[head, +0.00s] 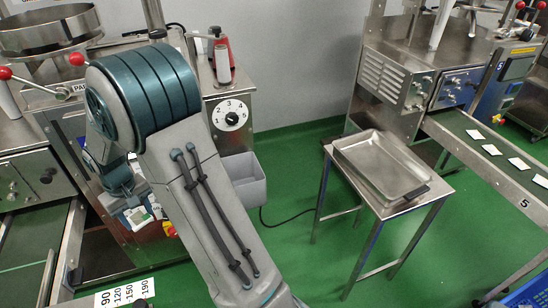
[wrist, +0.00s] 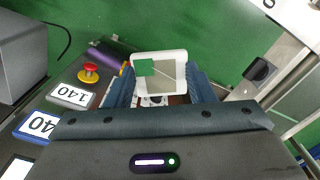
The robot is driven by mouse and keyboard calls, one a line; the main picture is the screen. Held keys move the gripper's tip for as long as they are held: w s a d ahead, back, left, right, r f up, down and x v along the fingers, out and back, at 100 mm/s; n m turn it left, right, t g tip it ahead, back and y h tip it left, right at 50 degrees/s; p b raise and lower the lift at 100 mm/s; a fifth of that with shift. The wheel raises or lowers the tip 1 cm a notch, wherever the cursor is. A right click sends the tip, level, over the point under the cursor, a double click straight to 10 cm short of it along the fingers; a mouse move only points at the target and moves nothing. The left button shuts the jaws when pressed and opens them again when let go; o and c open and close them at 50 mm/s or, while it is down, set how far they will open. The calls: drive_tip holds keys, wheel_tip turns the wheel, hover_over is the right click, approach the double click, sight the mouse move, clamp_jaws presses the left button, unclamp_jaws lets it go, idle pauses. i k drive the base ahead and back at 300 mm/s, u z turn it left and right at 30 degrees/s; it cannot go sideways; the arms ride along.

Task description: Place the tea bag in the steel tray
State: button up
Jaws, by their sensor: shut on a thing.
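My gripper (wrist: 160,88) shows in the wrist view, with its two blue fingers shut on a tea bag. The tea bag (wrist: 171,72) is a white-edged rectangle with a grey-brown middle and a green tag at its upper left. The steel tray (head: 372,158) lies on a small steel table (head: 402,209) right of centre in the head view, well apart from my gripper. Its visible inside looks empty.
A conveyor (head: 465,142) with several small white packets runs along the right. Steel machines stand on both sides at the back. A grey bin (head: 243,180) hangs near the dial panel. Green floor (head: 300,215) lies open between my arm and the small table.

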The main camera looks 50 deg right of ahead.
sight(368, 156)
drive_tip(key=z, duration=0.6)
drive_tip(key=k, duration=0.85)
drive_tip(key=z, duration=1.25)
drive_tip(key=i, duration=1.1)
drive_tip(key=u, duration=0.15)
